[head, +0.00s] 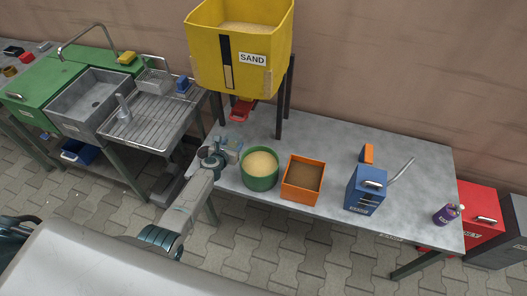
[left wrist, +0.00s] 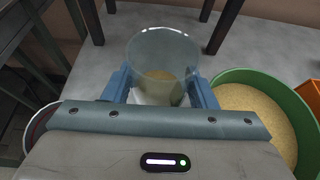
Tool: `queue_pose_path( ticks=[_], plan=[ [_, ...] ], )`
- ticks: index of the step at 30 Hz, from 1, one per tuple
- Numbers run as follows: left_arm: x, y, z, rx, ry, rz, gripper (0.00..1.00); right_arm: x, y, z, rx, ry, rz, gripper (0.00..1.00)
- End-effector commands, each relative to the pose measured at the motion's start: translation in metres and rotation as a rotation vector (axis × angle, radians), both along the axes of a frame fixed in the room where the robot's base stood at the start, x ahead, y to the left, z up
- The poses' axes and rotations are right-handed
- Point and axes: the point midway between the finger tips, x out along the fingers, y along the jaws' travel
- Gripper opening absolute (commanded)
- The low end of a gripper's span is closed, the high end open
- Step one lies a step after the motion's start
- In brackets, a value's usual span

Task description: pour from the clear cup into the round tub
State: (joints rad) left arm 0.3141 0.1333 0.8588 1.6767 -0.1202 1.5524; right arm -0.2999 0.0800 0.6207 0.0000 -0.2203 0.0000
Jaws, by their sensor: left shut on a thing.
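The clear cup (left wrist: 163,50) is upright between the blue fingers of my left gripper (left wrist: 162,92), which is shut on it. Some tan sand shows low in the cup. In the head view my left gripper (head: 227,155) is at the table's left end, just left of the round green tub (head: 259,183); the cup is small and hard to make out there. The tub holds pale sand and also shows at the right of the left wrist view (left wrist: 240,77). The cup is beside the tub, not over it. My right gripper is not in view.
A yellow sand hopper (head: 207,68) with a red outlet (head: 240,111) stands on legs behind the cup. An orange square box (head: 300,193) sits right of the tub, then a blue box (head: 365,195). A sink unit (head: 90,95) is at left. The table's right part has clear room.

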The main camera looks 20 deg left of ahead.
Motion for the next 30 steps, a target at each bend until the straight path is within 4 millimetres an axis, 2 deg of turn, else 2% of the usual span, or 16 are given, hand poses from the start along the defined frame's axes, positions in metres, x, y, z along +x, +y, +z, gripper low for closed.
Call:
queue_pose_path(
  ticks=[16, 30],
  plan=[
    [0.0, -0.001, -0.001, 0.021, -0.006, 0.002, 0.27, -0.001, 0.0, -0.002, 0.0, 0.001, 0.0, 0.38],
    [-0.004, -0.015, 0.005, 0.216, -0.067, 0.003, 0.27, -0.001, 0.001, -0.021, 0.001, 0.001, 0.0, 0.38]
  ],
)
